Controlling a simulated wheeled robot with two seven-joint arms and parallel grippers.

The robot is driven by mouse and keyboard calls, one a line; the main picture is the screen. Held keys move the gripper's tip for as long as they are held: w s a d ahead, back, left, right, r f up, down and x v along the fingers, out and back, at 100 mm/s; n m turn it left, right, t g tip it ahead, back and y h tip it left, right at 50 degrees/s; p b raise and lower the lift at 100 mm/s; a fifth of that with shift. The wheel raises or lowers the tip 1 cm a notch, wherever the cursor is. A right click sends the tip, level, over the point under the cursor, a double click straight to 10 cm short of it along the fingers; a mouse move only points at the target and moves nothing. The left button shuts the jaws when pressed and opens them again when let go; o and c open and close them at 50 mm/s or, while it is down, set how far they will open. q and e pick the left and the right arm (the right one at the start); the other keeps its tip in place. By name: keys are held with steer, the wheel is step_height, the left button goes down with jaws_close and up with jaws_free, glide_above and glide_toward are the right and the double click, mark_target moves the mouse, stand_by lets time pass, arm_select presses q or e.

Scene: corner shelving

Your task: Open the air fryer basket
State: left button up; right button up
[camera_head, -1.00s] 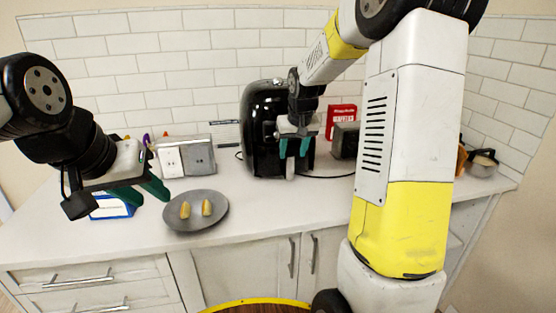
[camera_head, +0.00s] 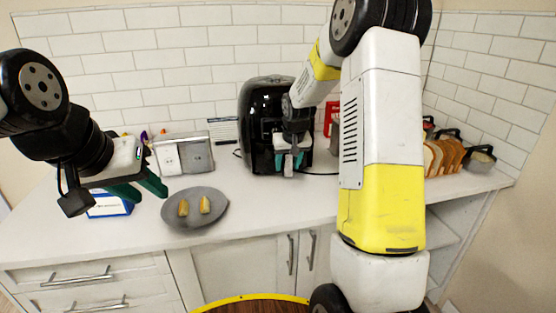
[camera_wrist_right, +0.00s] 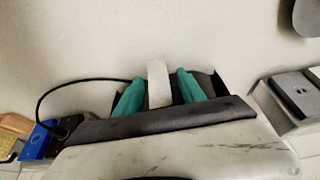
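The black air fryer (camera_head: 262,105) stands on the counter against the tiled wall. Its pale basket handle (camera_head: 288,170) points out at the lower front, below and between my right gripper's fingers. My right gripper (camera_head: 289,160) is in front of the air fryer. In the right wrist view its green fingers (camera_wrist_right: 160,92) are apart, one on each side of the pale handle (camera_wrist_right: 158,80), with small gaps showing. My arm and gripper hide part of the air fryer's front. My left gripper (camera_head: 140,190) is open and empty above the counter at the left.
A grey plate (camera_head: 180,217) with two yellow pieces lies on the counter (camera_head: 250,205) left of the air fryer. A silver toaster-like box (camera_head: 185,157) and a blue-white box (camera_head: 108,206) are further left. Bread slices (camera_head: 445,156) and a pot (camera_head: 481,160) stand at the right.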

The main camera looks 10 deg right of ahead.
jaws_close()
stand_by(1.3)
